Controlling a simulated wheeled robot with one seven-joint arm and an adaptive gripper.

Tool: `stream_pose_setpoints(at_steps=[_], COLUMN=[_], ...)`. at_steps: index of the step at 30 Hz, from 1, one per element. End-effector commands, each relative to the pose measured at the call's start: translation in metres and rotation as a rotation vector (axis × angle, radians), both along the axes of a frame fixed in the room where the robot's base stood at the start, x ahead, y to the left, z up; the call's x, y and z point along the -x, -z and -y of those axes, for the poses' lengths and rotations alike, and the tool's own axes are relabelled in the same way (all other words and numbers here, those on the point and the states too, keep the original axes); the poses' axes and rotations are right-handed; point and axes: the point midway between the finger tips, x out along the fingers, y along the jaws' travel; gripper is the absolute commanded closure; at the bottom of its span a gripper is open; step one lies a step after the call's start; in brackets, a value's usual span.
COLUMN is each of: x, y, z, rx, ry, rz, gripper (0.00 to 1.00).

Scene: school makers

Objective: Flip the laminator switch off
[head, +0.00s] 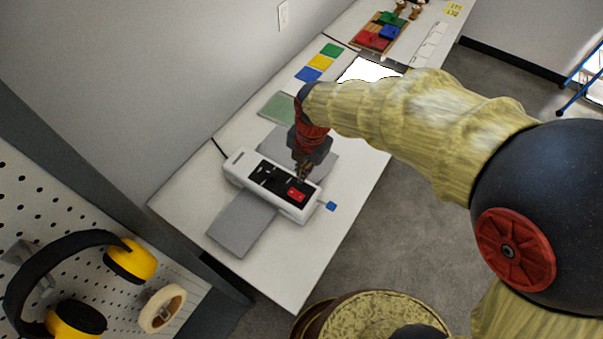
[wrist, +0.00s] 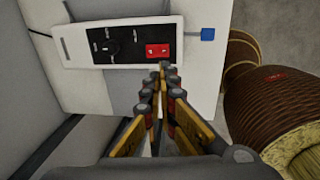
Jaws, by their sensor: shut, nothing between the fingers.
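The laminator (head: 238,166) is a white box with a black control panel, lying on the white table. It also shows in the wrist view (wrist: 85,52). Its red switch (head: 296,195) sits at the right end of the panel, and in the wrist view the red switch (wrist: 157,50) is just beyond my fingertips. A black dial (wrist: 108,47) is left of the switch. My gripper (head: 303,176) is shut and empty, pointing down over the panel beside the switch. In the wrist view my gripper (wrist: 163,67) has its tips together at the switch's near edge; I cannot tell whether they touch it.
Grey sheets (head: 240,224) extend from both sides of the laminator. A blue tag (head: 330,206) is at its right end. Colored squares (head: 320,62) and a tray of blocks (head: 405,40) lie farther back. A pegboard with yellow earmuffs (head: 130,262) is at lower left.

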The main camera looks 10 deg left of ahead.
Motion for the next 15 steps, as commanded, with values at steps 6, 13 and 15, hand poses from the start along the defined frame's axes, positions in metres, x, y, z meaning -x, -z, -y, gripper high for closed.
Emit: stream_pose_setpoints(at_steps=[6, 13, 15], x=[0.0, -0.0047, -0.0075], y=[-0.0001, -0.0062, -0.0086], z=[0.0001, -0.0056, -0.0092], rx=[0.0, 0.0, -0.001], ry=[0.0, -0.001, -0.001], rz=[0.0, 0.001, 0.002], gripper=[1.0, 1.0, 1.0])
